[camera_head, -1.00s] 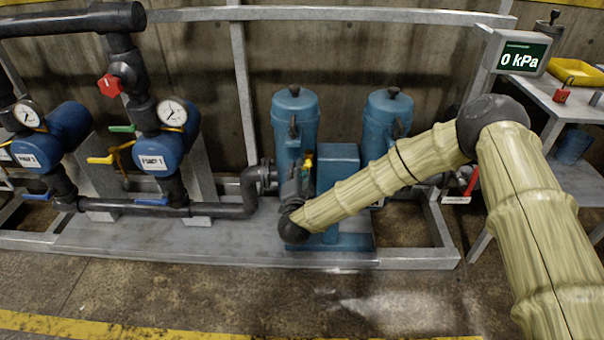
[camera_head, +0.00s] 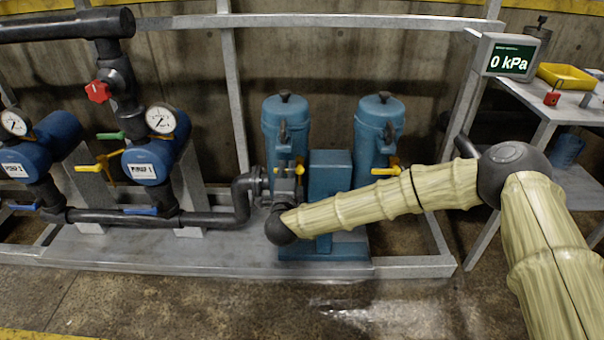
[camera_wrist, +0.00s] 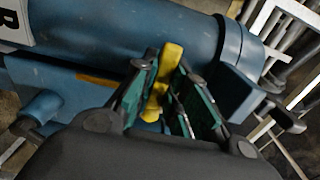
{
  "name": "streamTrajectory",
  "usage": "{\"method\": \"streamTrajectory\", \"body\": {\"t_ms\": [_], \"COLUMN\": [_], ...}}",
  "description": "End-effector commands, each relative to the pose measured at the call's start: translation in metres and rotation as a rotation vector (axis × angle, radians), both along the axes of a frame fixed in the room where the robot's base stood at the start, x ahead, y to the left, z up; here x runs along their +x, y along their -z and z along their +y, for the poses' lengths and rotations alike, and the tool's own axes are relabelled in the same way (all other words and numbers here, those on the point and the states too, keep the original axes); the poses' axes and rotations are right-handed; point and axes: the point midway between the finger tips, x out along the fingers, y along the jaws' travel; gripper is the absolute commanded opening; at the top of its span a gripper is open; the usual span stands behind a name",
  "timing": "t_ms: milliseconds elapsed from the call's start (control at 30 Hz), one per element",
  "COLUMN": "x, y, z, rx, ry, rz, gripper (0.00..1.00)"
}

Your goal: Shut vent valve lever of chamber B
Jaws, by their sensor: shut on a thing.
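A blue chamber marked B (camera_wrist: 100,38) fills much of the wrist view. A yellow lever (camera_wrist: 163,82) beside it stands between the green-padded fingers of my gripper (camera_wrist: 166,66), which is shut on it. In the head view two blue chambers stand side by side, the left one (camera_head: 286,118) and the right one (camera_head: 379,120). My arm reaches to the front of the left chamber, where a small yellow piece (camera_head: 281,176) shows. My wrist hides much of the grip there. Another yellow lever (camera_head: 394,170) shows on the right chamber.
Pumps with gauges, such as the near one (camera_head: 150,160), and dark pipes (camera_head: 150,215) stand at left. A grey metal frame (camera_head: 410,266) edges the unit. A display (camera_head: 508,58) reads 0 kPa. A side table (camera_head: 545,100) holds a yellow tray (camera_head: 570,76). The floor in front is clear.

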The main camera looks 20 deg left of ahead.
Motion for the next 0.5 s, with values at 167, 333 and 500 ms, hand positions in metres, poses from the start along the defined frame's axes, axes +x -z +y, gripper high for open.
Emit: {"method": "streamTrajectory", "body": {"t_ms": [167,333,500], "x": [-0.0003,-0.0004,-0.0006], "y": [-0.0012,-0.0014,-0.0013], "z": [0.0039,0.0039,0.0037], "rx": [0.012,0.012,0.012], "ry": [-0.002,-0.002,-0.002], "rz": [0.003,0.004,0.004], "gripper": [0.0,0.0,0.21]}}
